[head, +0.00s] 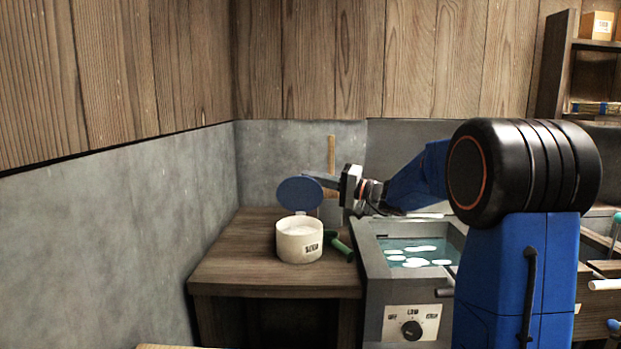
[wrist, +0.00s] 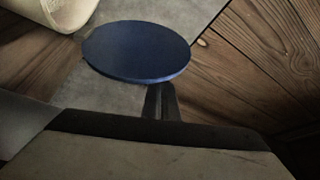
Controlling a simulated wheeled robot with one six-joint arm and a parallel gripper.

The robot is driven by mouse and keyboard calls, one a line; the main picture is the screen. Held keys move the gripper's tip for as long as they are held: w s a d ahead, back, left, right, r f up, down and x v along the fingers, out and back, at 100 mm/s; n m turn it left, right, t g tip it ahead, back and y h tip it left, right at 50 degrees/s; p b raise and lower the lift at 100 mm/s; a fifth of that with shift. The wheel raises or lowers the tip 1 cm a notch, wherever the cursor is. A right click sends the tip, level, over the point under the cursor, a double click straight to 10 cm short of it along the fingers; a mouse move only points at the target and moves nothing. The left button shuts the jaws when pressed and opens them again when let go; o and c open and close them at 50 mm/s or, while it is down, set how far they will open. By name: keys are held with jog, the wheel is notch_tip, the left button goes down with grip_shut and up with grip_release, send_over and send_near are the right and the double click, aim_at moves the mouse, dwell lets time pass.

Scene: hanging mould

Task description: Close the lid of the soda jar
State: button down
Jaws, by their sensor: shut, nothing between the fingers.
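The soda jar (head: 300,242) is a round cream pot with white powder inside and a dark label. It stands on a wooden bench, and part of its side shows in the wrist view (wrist: 68,12). Its blue round lid (head: 299,192) stands open, tilted up at the back of the jar; it also shows in the wrist view (wrist: 140,50). My gripper (head: 307,179) is shut and empty, its tip close to the upper right of the lid. In the wrist view the finger (wrist: 162,100) reaches to the lid's lower edge; I cannot tell whether it touches.
The wooden bench (head: 235,262) is bare left of the jar. A green-handled tool (head: 340,246) lies right of the jar. A grey basin (head: 375,262) with liquid, pale floating pieces and a dial stands farther right. Concrete and plank walls close the back and left.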

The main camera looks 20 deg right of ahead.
aim_at(310, 184)
jog(key=s+n, duration=0.1)
jog(key=s+a+n+y, duration=0.1)
jog(key=s+n, duration=0.1)
jog(key=s+f+n+y, duration=0.1)
jog(key=n, duration=0.1)
jog(key=shift+s+a, duration=0.15)
jog(key=shift+a, duration=0.05)
jog(key=s+a+f, duration=0.1)
jog(key=s+f, duration=0.4)
jog(key=shift+s+a+f+n+g, duration=0.3)
jog(key=shift+a, duration=0.1)
dwell(0.5)
